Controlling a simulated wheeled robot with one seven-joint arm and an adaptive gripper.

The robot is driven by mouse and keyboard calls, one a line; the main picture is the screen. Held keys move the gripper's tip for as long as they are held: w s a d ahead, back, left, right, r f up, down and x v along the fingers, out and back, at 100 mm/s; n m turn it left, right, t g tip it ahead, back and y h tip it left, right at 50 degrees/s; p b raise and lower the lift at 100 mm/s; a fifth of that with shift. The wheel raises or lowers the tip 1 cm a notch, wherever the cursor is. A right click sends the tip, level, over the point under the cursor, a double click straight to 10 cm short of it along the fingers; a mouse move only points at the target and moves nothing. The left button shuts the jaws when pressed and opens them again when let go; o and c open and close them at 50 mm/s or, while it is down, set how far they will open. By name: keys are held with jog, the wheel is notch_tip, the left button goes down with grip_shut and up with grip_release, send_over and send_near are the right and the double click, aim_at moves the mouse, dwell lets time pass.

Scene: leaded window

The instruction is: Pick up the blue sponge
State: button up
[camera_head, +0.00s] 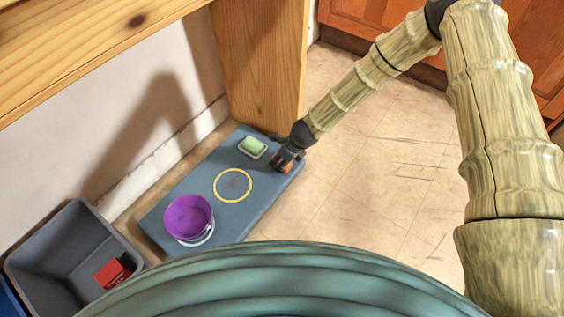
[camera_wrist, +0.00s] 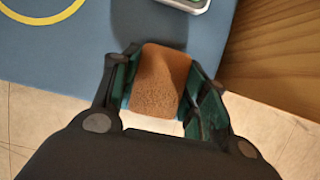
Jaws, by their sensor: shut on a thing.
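I see no blue sponge in either view. My gripper (camera_head: 288,158) is shut on an orange-brown sponge-like block (camera_wrist: 160,82), with a finger on each side of it in the wrist view. In the head view the block (camera_head: 285,168) shows only in part beneath the fingers, at the right end of the blue-grey mat (camera_head: 205,190). I cannot tell whether it touches the mat or hangs just above it. A green block (camera_head: 254,145) lies in a small pale dish on the mat, just left of my gripper.
A yellow ring (camera_head: 233,201) marks bare mat. A grey bin (camera_head: 50,255) holds a red box (camera_head: 113,273). A wooden post (camera_head: 258,70) rises behind the mat. The tiled floor (camera_head: 385,170) to the right is clear.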

jog(key=shift+r+p, duration=0.4)
jog(key=shift+r, duration=0.1)
notch_tip(320, 180, up, 3)
jog(key=shift+f+p, duration=0.1)
jog(key=shift+p, duration=1.1)
jog(key=s+d+p, duration=0.2)
jog(key=s, duration=0.5)
jog(key=s+d+r+p, duration=0.1)
jog(key=s+d+p, duration=0.2)
jog(key=s, duration=0.5)
jog(key=shift+d+p, duration=0.3)
jog(key=shift+p, duration=0.05)
jog(key=shift+r, duration=0.1)
